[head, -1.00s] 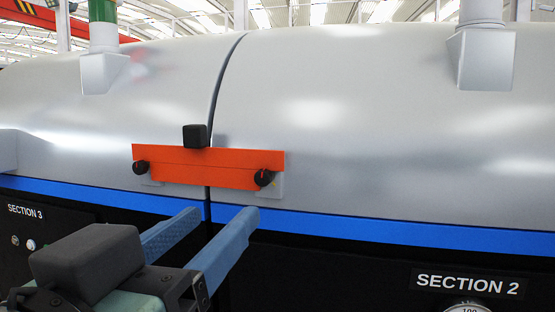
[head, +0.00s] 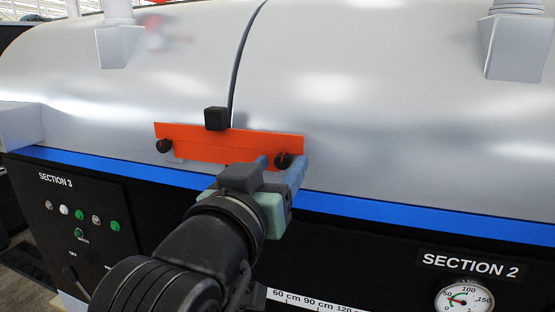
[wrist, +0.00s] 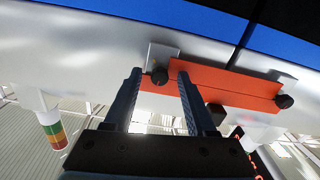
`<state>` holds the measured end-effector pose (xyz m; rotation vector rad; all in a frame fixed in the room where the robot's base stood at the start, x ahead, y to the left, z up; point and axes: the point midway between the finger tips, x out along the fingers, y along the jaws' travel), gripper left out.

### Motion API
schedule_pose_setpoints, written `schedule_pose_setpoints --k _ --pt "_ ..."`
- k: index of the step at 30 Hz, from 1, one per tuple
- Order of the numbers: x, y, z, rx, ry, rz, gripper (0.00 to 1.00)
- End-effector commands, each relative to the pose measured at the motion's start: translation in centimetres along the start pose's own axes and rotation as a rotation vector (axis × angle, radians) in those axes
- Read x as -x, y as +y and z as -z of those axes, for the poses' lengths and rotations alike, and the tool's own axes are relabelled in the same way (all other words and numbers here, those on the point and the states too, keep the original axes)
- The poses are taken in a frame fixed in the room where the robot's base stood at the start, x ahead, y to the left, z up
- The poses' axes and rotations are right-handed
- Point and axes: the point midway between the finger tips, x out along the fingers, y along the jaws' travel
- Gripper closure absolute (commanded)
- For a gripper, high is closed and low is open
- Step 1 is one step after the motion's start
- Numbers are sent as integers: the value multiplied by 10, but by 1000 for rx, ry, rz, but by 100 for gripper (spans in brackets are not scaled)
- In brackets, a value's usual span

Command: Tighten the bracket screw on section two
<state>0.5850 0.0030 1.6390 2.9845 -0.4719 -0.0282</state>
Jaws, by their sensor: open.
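An orange bracket (head: 215,144) spans the dark seam between two grey hood sections. The gripper holds nothing.
The section three screw (head: 164,146) is at the bracket's left end. Below a blue stripe (head: 400,210) are black panels with a "SECTION 2" label (head: 470,264), a round gauge (head: 463,298) and section three buttons (head: 80,214). The hood right of the bracket is clear.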

Motion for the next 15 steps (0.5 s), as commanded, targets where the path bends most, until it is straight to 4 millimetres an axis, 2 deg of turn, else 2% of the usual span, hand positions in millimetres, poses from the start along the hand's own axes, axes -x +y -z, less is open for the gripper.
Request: schedule_pose_setpoints --k 5,12,15 --pt "0 0 -1 0 0 0 44" --pt "0 0 0 0 0 0 87" --pt "0 0 0 0 0 0 100"
